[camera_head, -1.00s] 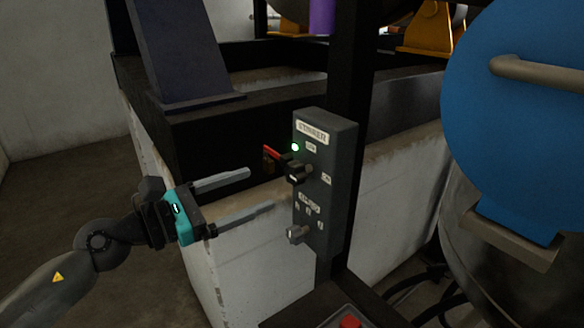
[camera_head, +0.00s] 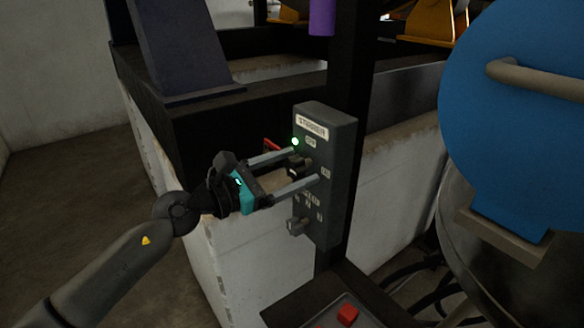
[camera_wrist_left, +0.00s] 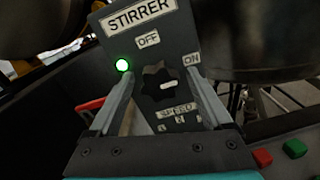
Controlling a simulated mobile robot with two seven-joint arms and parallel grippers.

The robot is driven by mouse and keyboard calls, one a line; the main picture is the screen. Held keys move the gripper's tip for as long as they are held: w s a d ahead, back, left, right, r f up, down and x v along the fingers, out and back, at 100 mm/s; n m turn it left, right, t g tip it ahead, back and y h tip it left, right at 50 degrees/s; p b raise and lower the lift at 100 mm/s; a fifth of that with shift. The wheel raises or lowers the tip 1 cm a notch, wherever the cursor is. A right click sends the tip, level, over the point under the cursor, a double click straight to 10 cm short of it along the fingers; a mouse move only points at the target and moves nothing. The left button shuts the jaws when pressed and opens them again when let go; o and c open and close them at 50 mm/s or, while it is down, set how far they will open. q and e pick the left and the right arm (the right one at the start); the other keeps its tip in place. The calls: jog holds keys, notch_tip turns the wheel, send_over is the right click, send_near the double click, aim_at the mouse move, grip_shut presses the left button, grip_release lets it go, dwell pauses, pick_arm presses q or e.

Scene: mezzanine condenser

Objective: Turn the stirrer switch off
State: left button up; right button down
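The stirrer panel (camera_head: 338,165) is a grey box on a dark post, labelled STIRRER, with a lit green lamp (camera_head: 295,142). Its black rotary switch (camera_head: 296,168) sits below the OFF label, with ON to its right. In the left wrist view the switch (camera_wrist_left: 160,84) has a pale pointer mark turned towards the right, roughly to the ON side. My left gripper (camera_head: 305,167) is open, with one finger on each side of the switch; I cannot tell whether they touch it. My right gripper is not in view.
A speed knob (camera_head: 297,226) sits lower on the panel, below the gripper. A red lever (camera_head: 271,144) is behind the left finger. A box with a red button (camera_head: 347,315) is below, and a large blue disc (camera_head: 515,110) stands at the right.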

pick_arm(q)
grip_shut()
jog(key=shift+r+n+p, duration=0.1)
jog(key=shift+n+p, duration=1.45)
jog(key=shift+n, duration=0.25)
jog(key=n+p, duration=0.4)
jog(key=n, duration=0.1)
jog(key=n+p, duration=0.3)
jog(key=n, duration=0.2)
jog(key=shift+n+p, duration=0.3)
jog(key=shift+n, duration=0.1)
jog(key=shift+n+p, duration=0.95)
jog(key=shift+n, duration=0.75)
jog(key=shift+o, duration=0.4)
grip_release()
